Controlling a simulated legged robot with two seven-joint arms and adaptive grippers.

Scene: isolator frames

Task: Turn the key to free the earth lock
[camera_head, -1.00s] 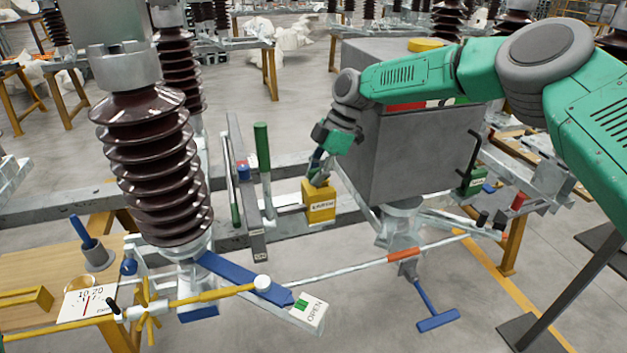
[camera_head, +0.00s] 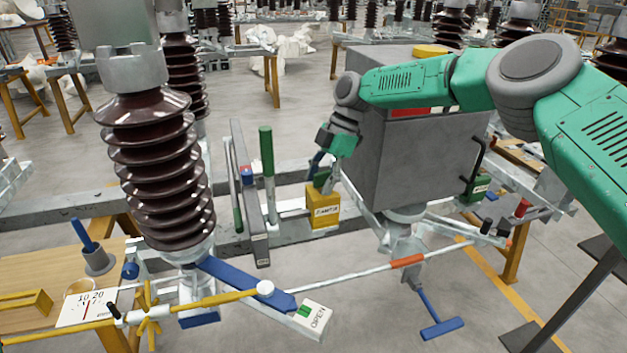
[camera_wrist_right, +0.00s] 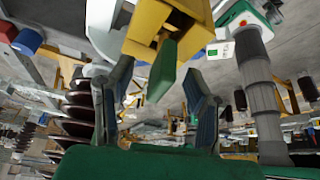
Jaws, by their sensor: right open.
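The yellow earth lock box (camera_head: 323,206) with a white label sits on the grey frame, left of the big grey cabinet. It also shows at the top of the right wrist view (camera_wrist_right: 165,30). A flat green key (camera_wrist_right: 162,70) sticks out of the yellow box. My right gripper (camera_head: 325,180) is at the top of the lock. In the right wrist view its dark fingers (camera_wrist_right: 160,100) are open, one on each side of the key, with gaps visible. The key's far end is hidden in the box. My left gripper is not in view.
A green-handled lever (camera_head: 267,155) stands just left of the lock. The grey cabinet (camera_head: 420,155) is close to the right arm. A brown ribbed insulator (camera_head: 160,170) stands at left. A long rod (camera_head: 345,276) and an OPEN sign (camera_head: 313,317) are in front.

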